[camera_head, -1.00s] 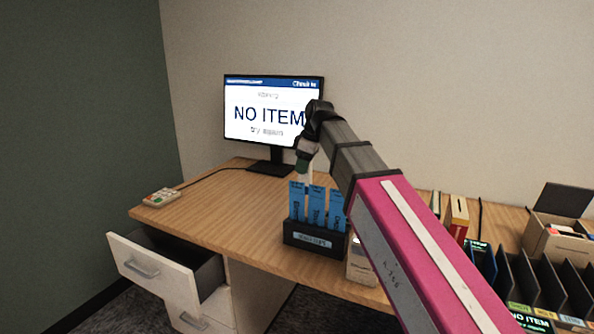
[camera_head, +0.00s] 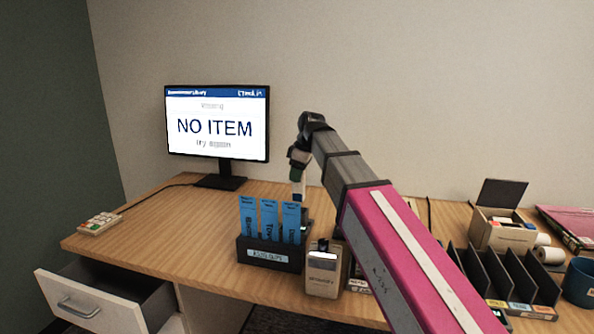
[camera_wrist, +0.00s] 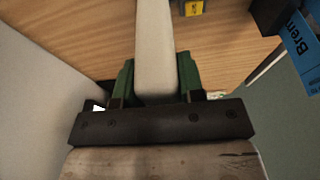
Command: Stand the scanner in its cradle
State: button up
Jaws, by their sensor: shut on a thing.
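My gripper (camera_head: 297,176) is above the desk, behind the blue slips, pointing down. It is shut on a pale, long piece that looks like the scanner (camera_wrist: 155,45). In the wrist view the green fingers (camera_wrist: 155,88) press on both sides of it, and it extends away over the wood. In the head view only a small pale part of the scanner (camera_head: 298,188) shows below the fingers. The scanner's far end is out of the wrist view. I cannot clearly make out the cradle; a dark shape behind the slip holder is mostly hidden.
A black holder (camera_head: 268,254) with blue slips and a pale box (camera_head: 323,275) stand at the desk's front edge, close to my arm. A monitor (camera_head: 217,124) reads "NO ITEM". A keypad (camera_head: 99,223) lies left, above an open drawer (camera_head: 90,302). Black dividers (camera_head: 508,272) stand right.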

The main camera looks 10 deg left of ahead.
aim_at(297, 197)
jog(key=shift+f, duration=3.9)
jog(key=shift+f, duration=0.45)
jog(key=o, duration=1.1)
jog(key=shift+c, duration=0.2)
jog(key=v, duration=1)
jog(key=shift+r, duration=0.35)
